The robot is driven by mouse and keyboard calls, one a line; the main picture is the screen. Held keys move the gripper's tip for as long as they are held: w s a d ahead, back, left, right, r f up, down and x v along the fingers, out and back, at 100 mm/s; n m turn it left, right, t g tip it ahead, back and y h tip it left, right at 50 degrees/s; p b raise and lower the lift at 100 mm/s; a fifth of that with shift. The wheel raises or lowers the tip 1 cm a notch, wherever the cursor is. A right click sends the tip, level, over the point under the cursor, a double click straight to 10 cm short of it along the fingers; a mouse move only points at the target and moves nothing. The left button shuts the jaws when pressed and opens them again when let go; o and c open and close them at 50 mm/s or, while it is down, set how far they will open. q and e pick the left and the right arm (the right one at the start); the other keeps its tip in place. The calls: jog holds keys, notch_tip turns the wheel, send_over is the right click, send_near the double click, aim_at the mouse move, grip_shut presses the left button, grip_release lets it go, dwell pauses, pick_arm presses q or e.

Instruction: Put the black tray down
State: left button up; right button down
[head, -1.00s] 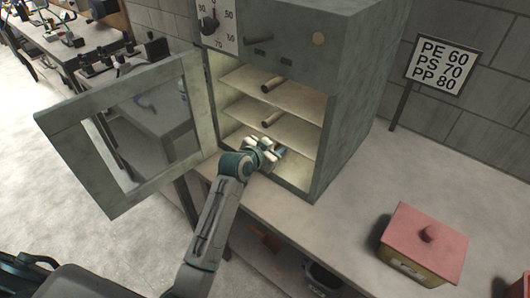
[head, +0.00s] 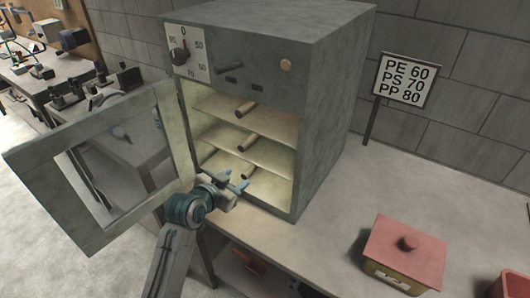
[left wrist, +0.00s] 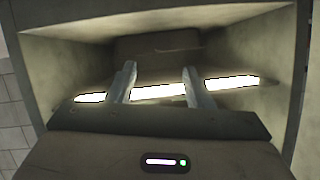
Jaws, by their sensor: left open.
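I cannot make out a black tray for certain in either view. The grey oven (head: 275,55) stands on the bench with its door (head: 30,165) swung open to the left. My right gripper is not in view.
A red-lidded box (head: 405,252) sits on the bench (head: 330,215), right of the oven. A sign (head: 405,80) stands behind it. A red bin (head: 515,285) is at the right edge. The bench between oven and box is clear.

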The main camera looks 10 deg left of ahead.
aim_at(246, 173)
pick_arm(q)
jog(key=x, duration=0.4)
jog(key=shift+w+f, duration=0.1)
jog(key=shift+f, duration=0.05)
jog(key=shift+w+d+f+p, duration=0.1)
jog(key=shift+w+p, duration=0.3)
jog(key=shift+w, duration=0.05)
jog(key=shift+f+p+x, duration=0.25)
jog(key=shift+p+x, duration=0.35)
jog(key=shift+x, duration=1.75)
jog(key=shift+s, duration=0.15)
grip_shut()
